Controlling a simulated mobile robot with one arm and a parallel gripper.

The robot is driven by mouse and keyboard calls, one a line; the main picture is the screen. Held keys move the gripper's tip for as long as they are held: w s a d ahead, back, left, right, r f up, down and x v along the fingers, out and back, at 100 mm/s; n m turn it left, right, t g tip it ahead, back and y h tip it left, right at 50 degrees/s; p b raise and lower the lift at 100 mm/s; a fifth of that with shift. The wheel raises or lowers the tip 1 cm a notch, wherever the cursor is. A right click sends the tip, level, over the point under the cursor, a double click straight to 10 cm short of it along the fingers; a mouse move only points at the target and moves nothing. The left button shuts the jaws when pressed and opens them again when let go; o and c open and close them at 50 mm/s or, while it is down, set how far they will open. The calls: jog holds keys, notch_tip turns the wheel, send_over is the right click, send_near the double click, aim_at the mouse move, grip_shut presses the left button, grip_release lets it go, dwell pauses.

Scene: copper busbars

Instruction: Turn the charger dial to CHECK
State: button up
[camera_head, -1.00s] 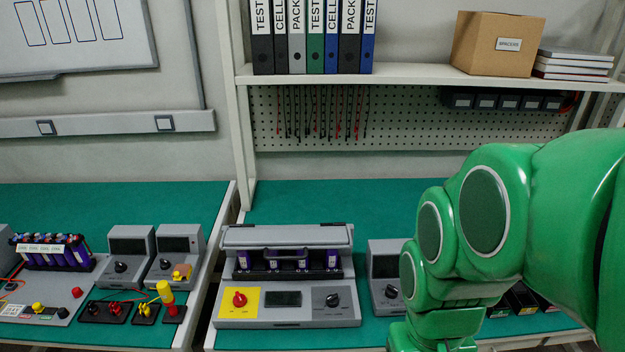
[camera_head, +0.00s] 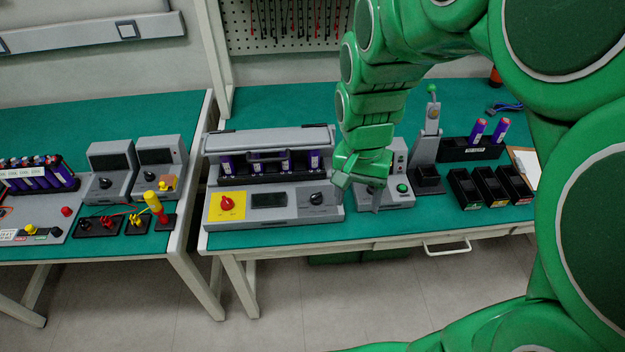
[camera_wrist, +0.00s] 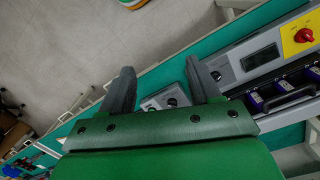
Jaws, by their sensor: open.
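The charger (camera_head: 270,212) is a grey unit on the green bench. It has a row of purple cells at the back, a red knob (camera_head: 226,202) on a yellow panel, a small display (camera_head: 268,200) and a black dial (camera_head: 317,199) on a dark grey panel at its right. The dial's labels are too small to read. My gripper (camera_head: 358,190) is open and empty, just right of the charger's dial end. In the wrist view, my gripper (camera_wrist: 160,66) has its fingers spread. The charger (camera_wrist: 262,58) lies to their right, its dial end partly hidden by the right finger.
A grey device with a green button (camera_head: 402,188) stands close to the charger's right, partly behind my gripper. Black bins (camera_head: 490,186) and a cell rack (camera_head: 470,150) are farther right. A second bench (camera_head: 60,120) stands left across a narrow gap.

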jog(key=w+a+f+m, duration=0.25)
jog(key=w+f, duration=0.25)
jog(key=w, duration=0.4)
jog(key=m+t, duration=0.1)
jog(key=m, duration=0.4)
send_over(314, 195)
notch_tip(314, 195, down, 11)
jog(key=shift+s+r, duration=0.1)
jog(key=shift+r, duration=0.1)
jog(key=shift+f, duration=3.95)
jog(key=shift+c, duration=0.3)
jog(key=c, duration=0.9)
jog(key=shift+c, duration=0.2)
